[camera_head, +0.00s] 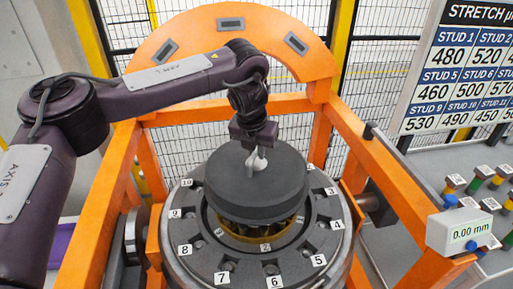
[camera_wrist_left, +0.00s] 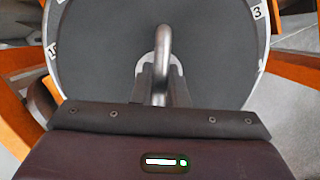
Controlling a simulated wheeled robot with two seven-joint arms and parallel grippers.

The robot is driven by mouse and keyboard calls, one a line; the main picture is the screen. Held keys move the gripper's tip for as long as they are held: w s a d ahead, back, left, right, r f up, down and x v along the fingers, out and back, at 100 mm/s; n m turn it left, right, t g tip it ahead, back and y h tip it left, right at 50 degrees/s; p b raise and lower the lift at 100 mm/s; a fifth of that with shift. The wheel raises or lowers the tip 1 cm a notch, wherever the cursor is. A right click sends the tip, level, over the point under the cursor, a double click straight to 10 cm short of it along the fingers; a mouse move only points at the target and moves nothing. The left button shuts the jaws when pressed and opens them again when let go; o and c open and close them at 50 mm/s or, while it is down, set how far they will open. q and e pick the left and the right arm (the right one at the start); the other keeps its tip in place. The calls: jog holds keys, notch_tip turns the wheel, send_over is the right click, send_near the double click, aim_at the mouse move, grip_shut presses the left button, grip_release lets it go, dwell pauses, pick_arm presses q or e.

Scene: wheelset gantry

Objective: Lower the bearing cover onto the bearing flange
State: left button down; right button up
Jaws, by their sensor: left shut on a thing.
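The bearing cover (camera_head: 256,186) is a thick dark grey disc with a light metal lifting eye on top. My left gripper (camera_head: 256,158) comes in from above and is shut on that eye. In the left wrist view the eye (camera_wrist_left: 162,45) stands between the fingers (camera_wrist_left: 162,85), over the cover's flat top (camera_wrist_left: 105,55). The bearing flange (camera_head: 196,244) is a dark ring with numbered tags around its rim. The cover hangs over the ring's middle, with a gap in which gold-coloured bearing parts (camera_head: 262,232) show. The cover hides most of the opening. My right gripper is not in view.
An orange frame (camera_head: 400,195) with an arch (camera_head: 200,30) surrounds the flange. A gauge reading 0.00 mm (camera_head: 458,232) sits on its right side. Colour-banded studs (camera_head: 480,185) stand on a bench at right, below a stretch table board (camera_head: 465,70). Mesh fencing stands behind.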

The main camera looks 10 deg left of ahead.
aim_at(254, 168)
pick_arm(q)
jog(key=shift+f+b, duration=0.4)
jog(key=shift+f, duration=0.4)
jog(key=shift+f+b, duration=0.8)
jog(key=shift+f, duration=0.75)
jog(key=shift+s+p, duration=0.1)
jog(key=shift+p, duration=0.3)
jog(key=shift+f+b, duration=2.05)
jog(key=shift+f, duration=1.45)
jog(key=c, duration=1.3)
grip_release()
jog(key=shift+c, duration=0.2)
jog(key=b+v, duration=0.1)
jog(key=v, duration=0.5)
jog(key=shift+r+b, duration=0.3)
jog(key=shift+r, duration=0.1)
jog(key=shift+s+r, duration=0.25)
jog(key=shift+r, duration=0.2)
